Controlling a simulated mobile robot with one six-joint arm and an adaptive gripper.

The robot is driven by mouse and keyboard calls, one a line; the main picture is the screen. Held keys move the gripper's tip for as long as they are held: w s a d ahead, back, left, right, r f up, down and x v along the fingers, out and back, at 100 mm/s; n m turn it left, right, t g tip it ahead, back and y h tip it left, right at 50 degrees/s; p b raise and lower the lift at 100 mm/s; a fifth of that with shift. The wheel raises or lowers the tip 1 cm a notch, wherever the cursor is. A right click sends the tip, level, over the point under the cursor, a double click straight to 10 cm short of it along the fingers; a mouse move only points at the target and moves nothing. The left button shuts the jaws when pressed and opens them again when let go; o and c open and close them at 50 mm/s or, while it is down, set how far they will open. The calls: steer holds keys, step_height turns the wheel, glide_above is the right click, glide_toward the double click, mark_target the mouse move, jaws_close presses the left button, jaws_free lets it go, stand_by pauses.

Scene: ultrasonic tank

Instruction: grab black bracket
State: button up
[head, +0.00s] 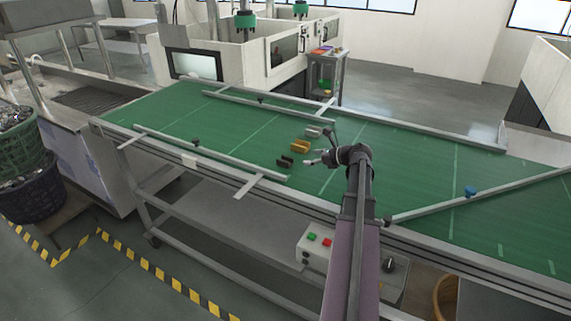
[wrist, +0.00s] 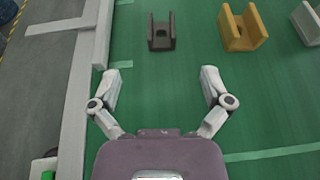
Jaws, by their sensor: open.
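The black bracket (head: 285,161) sits on the green conveyor belt, close to the near guide rail. In the wrist view the black bracket (wrist: 162,36) is a small U-shaped block with a hole in it, at the top, ahead of my gripper. My gripper (head: 313,158) is over the belt, just right of the bracket in the head view. In the wrist view my gripper (wrist: 158,78) has its fingers spread wide with nothing between them. The bracket lies beyond the fingertips, roughly in line with the gap.
A yellow-brown bracket (head: 300,146) and a grey bracket (head: 313,132) stand beside the black one; the yellow-brown bracket (wrist: 243,30) is close to its right in the wrist view. A metal guide rail (wrist: 80,75) runs along the left there. The belt left of the brackets is clear.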

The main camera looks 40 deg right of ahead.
mark_target(292, 167)
steer(key=shift+w+f, duration=0.3)
steer(key=shift+w, duration=0.1)
steer(key=shift+b+x, duration=1.65)
steer(key=shift+x, duration=2.15)
steer(key=shift+a, duration=0.15)
steer(key=shift+b+x, duration=1.1)
steer(key=shift+x, duration=1.45)
steer(key=c, duration=1.3)
